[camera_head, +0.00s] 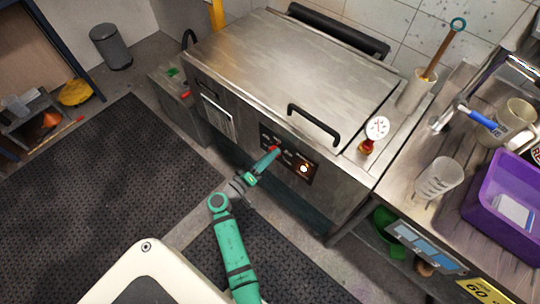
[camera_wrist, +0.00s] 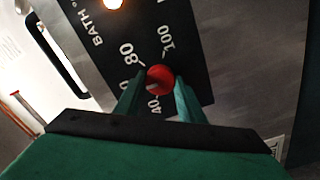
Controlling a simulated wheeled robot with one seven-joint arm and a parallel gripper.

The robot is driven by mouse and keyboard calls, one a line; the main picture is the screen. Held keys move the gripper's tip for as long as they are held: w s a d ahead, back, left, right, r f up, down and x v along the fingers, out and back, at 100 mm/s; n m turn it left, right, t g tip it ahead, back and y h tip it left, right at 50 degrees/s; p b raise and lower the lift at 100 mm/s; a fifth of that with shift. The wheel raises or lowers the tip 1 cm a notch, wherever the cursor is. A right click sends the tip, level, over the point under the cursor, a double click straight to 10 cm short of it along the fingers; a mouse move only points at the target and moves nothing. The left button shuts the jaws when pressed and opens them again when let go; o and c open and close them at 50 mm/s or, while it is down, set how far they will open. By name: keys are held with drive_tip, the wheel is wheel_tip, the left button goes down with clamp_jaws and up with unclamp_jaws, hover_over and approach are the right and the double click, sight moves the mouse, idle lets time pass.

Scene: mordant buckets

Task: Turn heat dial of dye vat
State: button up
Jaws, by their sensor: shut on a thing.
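The dye vat (camera_head: 270,70) is a large steel box with a closed lid and a black handle. Its black control panel (camera_head: 289,160) is on the front face, with a lit orange lamp at its right. The red heat dial (camera_wrist: 160,79) shows in the wrist view, with 40, 80 and 100 printed around it. In the head view the red dial (camera_head: 274,149) is at the tip of my gripper (camera_head: 270,155). My green fingers (camera_wrist: 158,98) are shut on the dial, one on each side. Part of the panel's print is hidden behind the fingers.
A steel counter with a purple bin (camera_head: 500,195), a white beaker (camera_head: 438,178) and a mug is to the right. A round gauge (camera_head: 377,128) stands at the vat's right end. A black mat (camera_head: 90,190) covers clear floor at left. A grey bin (camera_head: 111,47) stands behind.

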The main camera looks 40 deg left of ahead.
drive_tip(key=o, duration=1)
drive_tip(key=shift+o, duration=0.2)
drive_tip(key=shift+s, duration=0.1)
drive_tip(key=s, duration=1)
drive_tip(key=shift+s+a, duration=0.3)
drive_tip(key=shift+a, duration=0.15)
